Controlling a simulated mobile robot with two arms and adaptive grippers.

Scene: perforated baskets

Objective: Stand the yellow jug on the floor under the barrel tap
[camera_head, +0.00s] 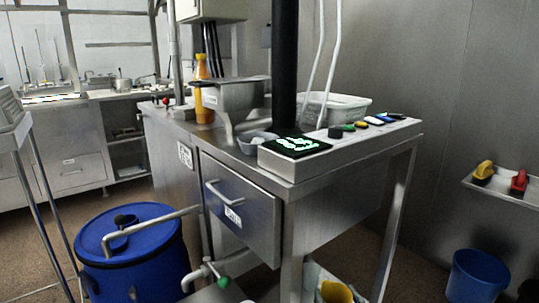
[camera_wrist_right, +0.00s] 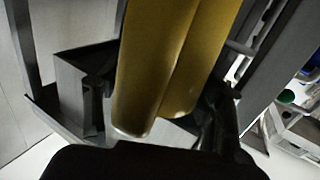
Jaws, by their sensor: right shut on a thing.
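The blue barrel (camera_head: 135,260) stands on the floor at the lower left of the head view. A grey pipe with a green-handled tap (camera_head: 222,282) shows just right of it, low down. The yellow jug (camera_head: 335,292) shows only in part at the bottom edge of the head view. In the right wrist view the yellow jug (camera_wrist_right: 190,60) is large and close, between the dark fingers of my right gripper (camera_wrist_right: 160,110), which is shut on it. The jug's base and the floor under the tap are hidden. My left gripper is not in view.
A steel bench (camera_head: 345,160) with a drawer (camera_head: 240,210) stands over the tap area, and its legs flank the space below. A blue bin (camera_head: 478,277) stands at the lower right. A wall shelf (camera_head: 500,190) holds a yellow and a red item.

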